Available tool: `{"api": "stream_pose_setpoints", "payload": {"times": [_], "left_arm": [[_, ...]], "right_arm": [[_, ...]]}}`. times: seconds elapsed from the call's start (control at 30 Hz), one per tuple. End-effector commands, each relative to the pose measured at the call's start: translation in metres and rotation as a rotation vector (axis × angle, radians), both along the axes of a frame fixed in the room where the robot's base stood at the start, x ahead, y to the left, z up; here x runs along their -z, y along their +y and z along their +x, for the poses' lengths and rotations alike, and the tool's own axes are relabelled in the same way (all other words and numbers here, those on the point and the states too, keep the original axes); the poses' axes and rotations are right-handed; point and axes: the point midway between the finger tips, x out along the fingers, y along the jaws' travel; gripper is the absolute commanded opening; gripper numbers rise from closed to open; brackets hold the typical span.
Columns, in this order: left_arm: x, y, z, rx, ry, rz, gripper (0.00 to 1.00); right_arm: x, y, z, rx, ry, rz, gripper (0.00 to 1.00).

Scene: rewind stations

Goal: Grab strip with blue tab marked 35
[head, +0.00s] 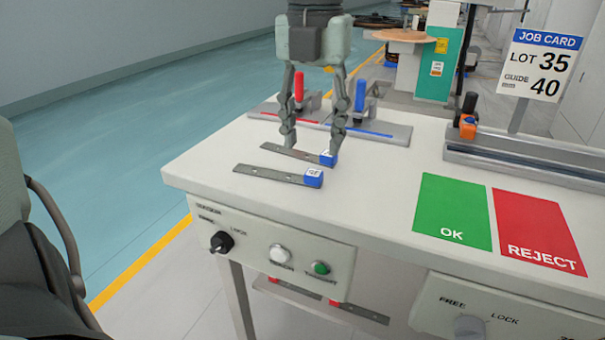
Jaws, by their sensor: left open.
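Two flat grey metal strips with blue tabs lie on the white bench top (400,200) near its front left. The rear strip (287,152) has its blue tab (328,158) at its right end. The front strip (268,174) also has its blue tab (314,177) at its right end. The tab marks are too small to read. My left gripper (312,148) is open, pointing down over the rear strip, with its right fingertip by that strip's tab. I cannot tell whether it touches. My right gripper is not in view.
Behind the gripper stand clamps with a red handle (299,87) and a blue handle (360,95). A green OK pad (453,205) and a red REJECT pad (535,225) lie right. A job card (540,63) reads LOT 35, GUIDE 40. Red-tabbed strips show below.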

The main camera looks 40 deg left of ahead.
Motion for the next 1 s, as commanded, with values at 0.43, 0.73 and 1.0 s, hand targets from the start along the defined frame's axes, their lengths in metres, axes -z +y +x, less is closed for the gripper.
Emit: {"api": "stream_pose_setpoints", "payload": {"times": [0.43,0.73,1.0], "left_arm": [[0.054,-0.003,0.002,-0.002,0.0,-0.001,0.47],[0.054,-0.003,0.002,-0.002,-0.002,0.0,0.37],[0.054,-0.003,0.002,-0.002,-0.002,0.0,0.03]], "right_arm": [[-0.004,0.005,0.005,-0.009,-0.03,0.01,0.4],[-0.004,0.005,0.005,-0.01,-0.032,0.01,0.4],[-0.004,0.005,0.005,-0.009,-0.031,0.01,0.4]]}}
